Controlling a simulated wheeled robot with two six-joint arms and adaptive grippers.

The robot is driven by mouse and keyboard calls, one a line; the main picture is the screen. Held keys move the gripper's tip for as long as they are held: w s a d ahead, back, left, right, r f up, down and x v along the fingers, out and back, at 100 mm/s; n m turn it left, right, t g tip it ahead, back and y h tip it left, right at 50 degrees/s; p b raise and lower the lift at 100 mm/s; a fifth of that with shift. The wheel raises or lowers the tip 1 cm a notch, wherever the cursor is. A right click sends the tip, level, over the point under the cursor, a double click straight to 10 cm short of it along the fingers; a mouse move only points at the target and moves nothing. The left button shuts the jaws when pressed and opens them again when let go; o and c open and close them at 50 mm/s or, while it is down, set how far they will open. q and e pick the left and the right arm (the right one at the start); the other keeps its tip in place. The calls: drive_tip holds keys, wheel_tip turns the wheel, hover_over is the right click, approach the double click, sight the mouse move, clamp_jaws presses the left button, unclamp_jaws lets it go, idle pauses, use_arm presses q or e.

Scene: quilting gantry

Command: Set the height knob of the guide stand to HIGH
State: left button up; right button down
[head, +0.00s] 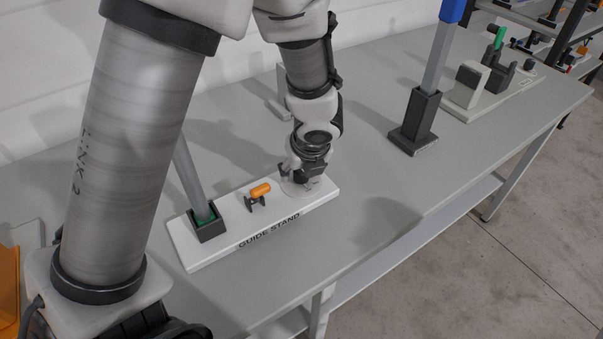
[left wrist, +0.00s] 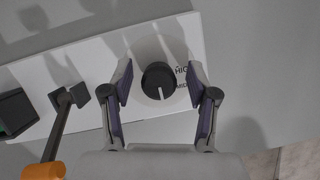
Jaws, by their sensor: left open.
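The guide stand is a long white plate (head: 231,232) lettered GUIDE STAND, lying on the grey table. Its height knob (left wrist: 159,80) is round and dark, in the left wrist view, with a white pointer line towards the bottom of that picture. The labels HIGH and MED show to the knob's right; the line points at neither. My left gripper (head: 301,184) is over the right end of the plate and hides the knob in the head view. In the left wrist view its open fingers (left wrist: 160,84) are on both sides of the knob, with gaps. My right gripper is not in view.
On the plate, an orange-handled lever (head: 260,190) stands left of my gripper, and a black socket (head: 207,229) holds a slanted grey post. A black holder (head: 413,137) with a blue-topped post and another fixture (head: 468,86) stand farther right. The table front is clear.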

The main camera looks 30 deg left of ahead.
use_arm(q)
drive_tip(key=shift+s+d+r, duration=0.1)
drive_tip(key=shift+s+r, duration=0.05)
drive_tip(key=shift+r, duration=0.05)
drive_tip(key=c, duration=0.4)
clamp_jaws()
